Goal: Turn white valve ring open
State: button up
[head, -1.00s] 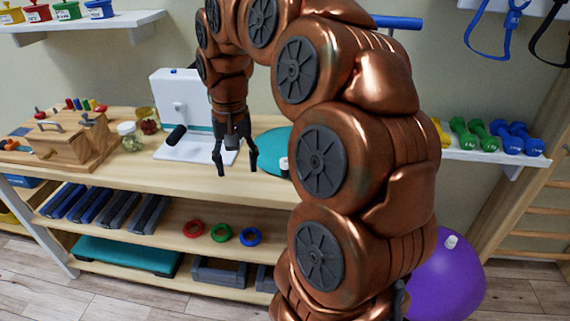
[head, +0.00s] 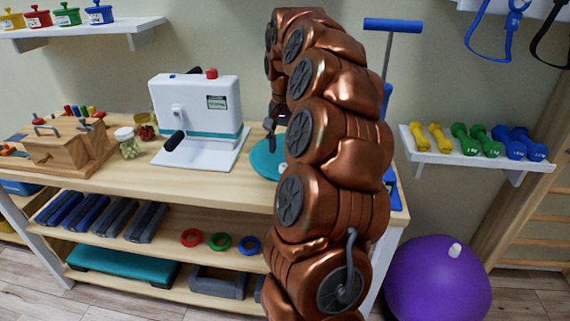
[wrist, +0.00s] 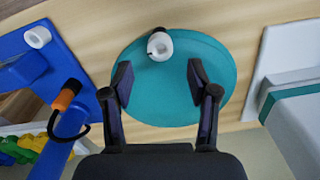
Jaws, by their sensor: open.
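The white valve ring (wrist: 160,46) sits near the edge of a flat teal disc (wrist: 190,55) on the wooden bench top, with a dark centre part showing in it. In the head view the teal disc (head: 262,163) is partly hidden behind my arm. My gripper (wrist: 160,78) is open above the disc, its two fingers apart and nothing between them. In the wrist view the ring lies just beyond the fingertips, roughly centred between them and apart from both. In the head view most of my gripper is hidden by my arm.
A blue pump (head: 392,25) stands at the right end; its blue base (wrist: 85,40) carries another white ring (wrist: 38,37) and an orange-tipped hose (wrist: 66,96). A white machine (head: 200,108) stands left of the disc. A purple ball (head: 438,275) is on the floor.

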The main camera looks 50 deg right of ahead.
aim_at(285, 163)
jog(key=shift+f, duration=2.8)
jog(key=shift+c, duration=0.2)
grip_shut()
